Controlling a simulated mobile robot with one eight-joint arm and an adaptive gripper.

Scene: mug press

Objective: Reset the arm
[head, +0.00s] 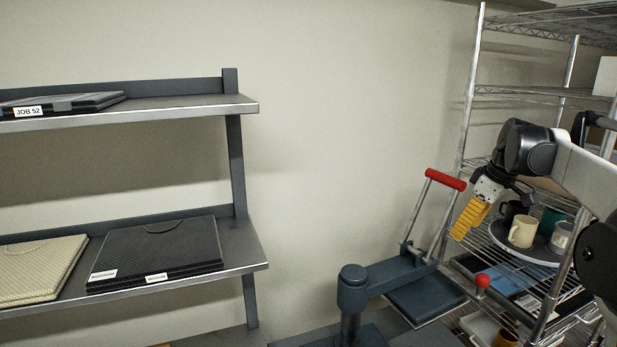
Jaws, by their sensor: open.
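My gripper (470,217) shows at the right of the head view, with yellow ribbed fingers pointing down and left. It is open, and nothing shows between its fingers. My white and black arm reaches in from the right edge. The gripper is in front of the wire rack, to the left of a cream mug (522,231) and apart from the press. The blue-grey press (377,281) with its red handle (445,180) stands below and left of the gripper.
A round tray (520,255) on the wire rack (468,95) holds several mugs and a glass. At left, a wall shelf holds a black case (158,252), a beige case (35,270) and a case labelled JOB 52 (60,103). The wall space between is clear.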

